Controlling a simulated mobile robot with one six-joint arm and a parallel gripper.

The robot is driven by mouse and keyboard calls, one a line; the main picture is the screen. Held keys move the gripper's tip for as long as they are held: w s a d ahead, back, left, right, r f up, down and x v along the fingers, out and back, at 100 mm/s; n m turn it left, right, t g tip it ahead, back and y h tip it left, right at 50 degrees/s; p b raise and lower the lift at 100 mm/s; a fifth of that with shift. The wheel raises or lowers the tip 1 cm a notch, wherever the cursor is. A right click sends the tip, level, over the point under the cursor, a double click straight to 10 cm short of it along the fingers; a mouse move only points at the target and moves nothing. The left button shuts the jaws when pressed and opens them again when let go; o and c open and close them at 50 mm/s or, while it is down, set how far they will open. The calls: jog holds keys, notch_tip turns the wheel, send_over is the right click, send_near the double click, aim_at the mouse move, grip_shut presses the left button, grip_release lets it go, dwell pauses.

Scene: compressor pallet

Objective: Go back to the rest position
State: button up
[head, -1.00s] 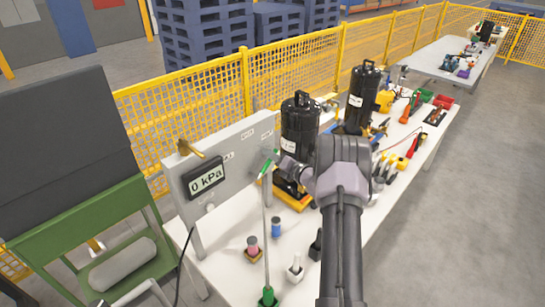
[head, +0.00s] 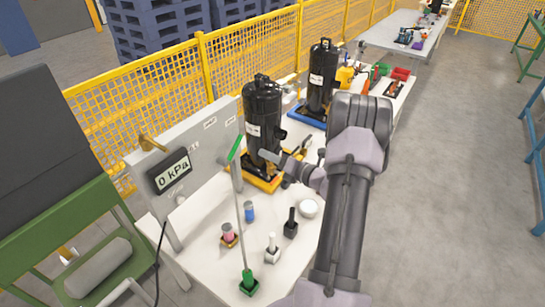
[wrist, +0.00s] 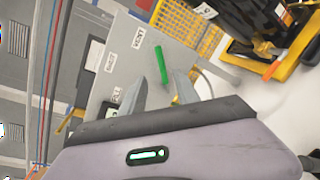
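My gripper (head: 268,156) is in front of the nearer black compressor, right of the grey gauge panel (head: 205,135). In the wrist view its fingers (wrist: 160,82) are spread, with nothing seen held between them. A thin pole with a green top (head: 235,149) and a green foot (head: 248,286) stands on the white table (head: 205,262). Its green top also shows beyond the fingers in the wrist view (wrist: 163,61). The gauge display (head: 173,171) reads 0 kPa. My arm hides part of the table.
The nearer black compressor (head: 263,115) stands on a yellow base; another (head: 322,80) stands behind it. Pink (head: 229,234) and blue (head: 249,211) small parts, a white-topped part (head: 272,246) and a black one (head: 291,222) stand on the table. Yellow fencing (head: 225,60) runs behind. The floor at right is clear.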

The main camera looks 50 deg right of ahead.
jog(key=shift+s+r, duration=0.1)
jog(key=shift+s, duration=0.5)
